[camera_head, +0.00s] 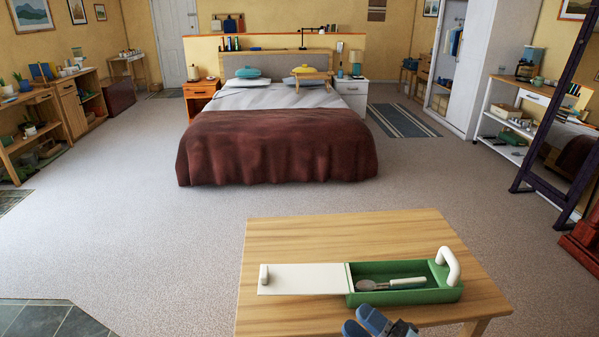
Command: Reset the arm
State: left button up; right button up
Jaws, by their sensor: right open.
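A green box (408,297) lies on the wooden table (340,235) in front of me. Its white lid (305,279) is slid out to the left, with a small white knob at its left end. A white arched handle (449,265) stands at the box's right end. A metal utensil with a pale handle (408,282) lies inside the open box. My right gripper (364,322) shows at the bottom edge, just in front of the box and apart from it. It is open, with blue fingertips and nothing seen between them. My left gripper is out of view.
A bed (277,147) with a brown cover stands beyond the table, with clear carpet between. Wooden shelves (30,125) line the left wall. A white shelf unit (505,120) and a dark-framed mirror (565,130) stand at the right. The table's back part is bare.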

jog(key=s+d+f+m+g+h, duration=0.1)
jog(key=s+d+f+m+h, duration=0.25)
jog(key=f+m, duration=0.35)
jog(key=s+d+f+m+g+h, duration=0.1)
jog(key=s+d+f+m+h, duration=0.1)
jog(key=s+f+m+h, duration=0.45)
jog(key=s+d+f+m+g+h, duration=0.1)
jog(key=s+d+f+m+h, duration=0.15)
jog(key=f+m, duration=0.65)
pick_arm(q)
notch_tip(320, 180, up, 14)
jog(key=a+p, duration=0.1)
jog(key=p, duration=1.6)
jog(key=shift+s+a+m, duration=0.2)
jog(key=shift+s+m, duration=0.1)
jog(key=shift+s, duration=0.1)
pick_arm(e)
notch_tip(320, 180, up, 14)
jog(key=s+d, duration=0.1)
jog(key=shift+h, duration=0.45)
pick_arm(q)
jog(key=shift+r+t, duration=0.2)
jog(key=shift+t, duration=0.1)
pick_arm(e)
jog(key=shift+n, duration=0.25)
